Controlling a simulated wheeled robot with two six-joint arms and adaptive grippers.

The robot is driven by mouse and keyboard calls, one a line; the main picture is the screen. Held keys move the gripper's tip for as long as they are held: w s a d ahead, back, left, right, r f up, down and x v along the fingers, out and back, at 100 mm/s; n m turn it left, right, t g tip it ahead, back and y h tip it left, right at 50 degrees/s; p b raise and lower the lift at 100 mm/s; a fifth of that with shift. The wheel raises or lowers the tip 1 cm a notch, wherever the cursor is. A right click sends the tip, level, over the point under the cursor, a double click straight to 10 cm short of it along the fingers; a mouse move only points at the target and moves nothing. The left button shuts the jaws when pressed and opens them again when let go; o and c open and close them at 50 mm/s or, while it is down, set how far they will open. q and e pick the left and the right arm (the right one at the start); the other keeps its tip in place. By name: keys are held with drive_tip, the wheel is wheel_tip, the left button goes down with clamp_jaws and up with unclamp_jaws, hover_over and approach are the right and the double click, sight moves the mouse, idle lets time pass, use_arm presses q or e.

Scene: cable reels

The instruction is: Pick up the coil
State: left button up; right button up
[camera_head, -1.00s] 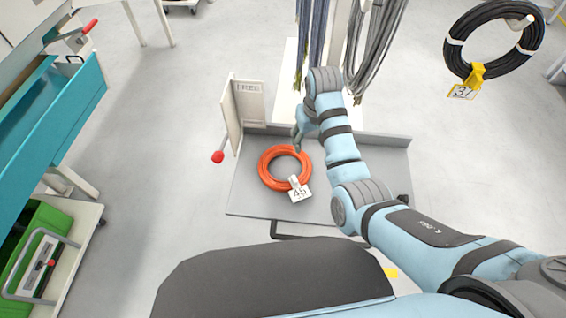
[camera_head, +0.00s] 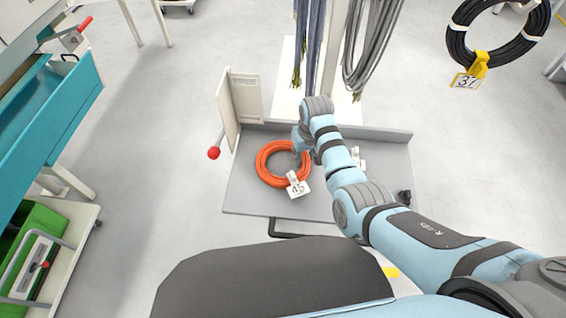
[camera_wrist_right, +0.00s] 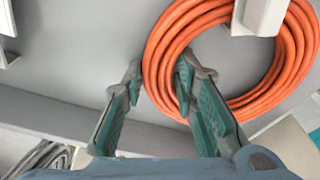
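The orange coil (camera_head: 266,175) lies on a grey tray table (camera_head: 245,203), with a white tag marked 45 (camera_head: 298,188) at its lower right. My right gripper (camera_head: 298,154) is at the coil's upper right edge in the head view; the arm partly hides its fingers. In the right wrist view my right gripper (camera_wrist_right: 159,78) is open. Its fingers stand on either side of one stretch of the coil's ring (camera_wrist_right: 158,62), with a gap at the left finger. Contact on the right finger cannot be told. My left gripper is not in view.
An upright beige panel (camera_head: 247,97) with a red-knobbed lever (camera_head: 214,153) stands at the tray's left. Grey cables (camera_head: 370,45) hang behind it. A black coil (camera_head: 458,45) with a yellow clip hangs at upper right. A teal bin (camera_head: 55,110) is at left.

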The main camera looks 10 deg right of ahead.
clamp_jaws()
drive_tip(key=shift+r, duration=0.5)
wheel_tip(320, 180, up, 19)
drive_tip(key=p, duration=0.4)
